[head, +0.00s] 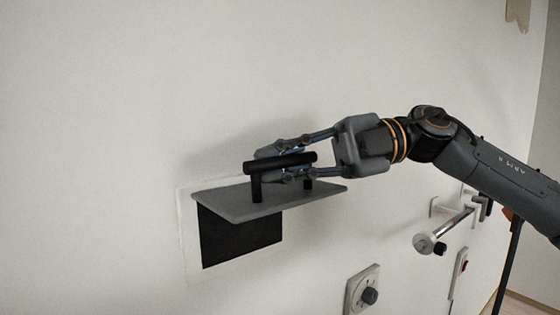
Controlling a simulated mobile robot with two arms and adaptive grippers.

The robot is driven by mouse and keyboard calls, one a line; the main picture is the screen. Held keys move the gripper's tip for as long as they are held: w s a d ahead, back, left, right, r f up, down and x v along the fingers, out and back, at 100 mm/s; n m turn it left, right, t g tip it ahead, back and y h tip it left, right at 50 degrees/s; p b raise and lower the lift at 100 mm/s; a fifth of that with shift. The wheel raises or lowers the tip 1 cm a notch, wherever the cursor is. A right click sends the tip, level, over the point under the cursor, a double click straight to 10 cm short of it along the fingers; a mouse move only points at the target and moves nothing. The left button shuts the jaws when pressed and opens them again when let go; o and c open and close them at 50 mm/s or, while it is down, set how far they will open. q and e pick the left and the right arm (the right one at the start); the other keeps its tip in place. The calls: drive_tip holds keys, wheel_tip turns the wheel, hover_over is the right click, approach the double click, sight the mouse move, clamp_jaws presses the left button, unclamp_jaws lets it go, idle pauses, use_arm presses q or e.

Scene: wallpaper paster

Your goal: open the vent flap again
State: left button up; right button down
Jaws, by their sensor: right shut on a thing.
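The grey vent flap (250,205) stands out from the wall, swung up to about level, in the lower middle of the head view. Below it the dark vent opening (240,242) shows inside a white frame (188,240). A black bar handle (256,187) rises on posts from the flap's upper face. My right gripper (282,163) comes in from the right and is shut on the handle, with its fingers above and below the bar. My left gripper is not in view.
A dial plate (362,290) with a dark knob is on the wall at lower right of the flap. A metal roller on a bracket (447,232) and a small panel with a red switch (461,266) are further right. The wall left of the vent is bare.

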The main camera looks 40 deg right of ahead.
drive_tip(key=c, duration=1.7)
unclamp_jaws()
drive_tip(key=shift+r, duration=0.1)
drive_tip(key=shift+o, duration=0.4)
drive_tip(key=shift+s, duration=0.1)
drive_tip(key=shift+d, duration=0.1)
drive_tip(key=v, duration=1.2)
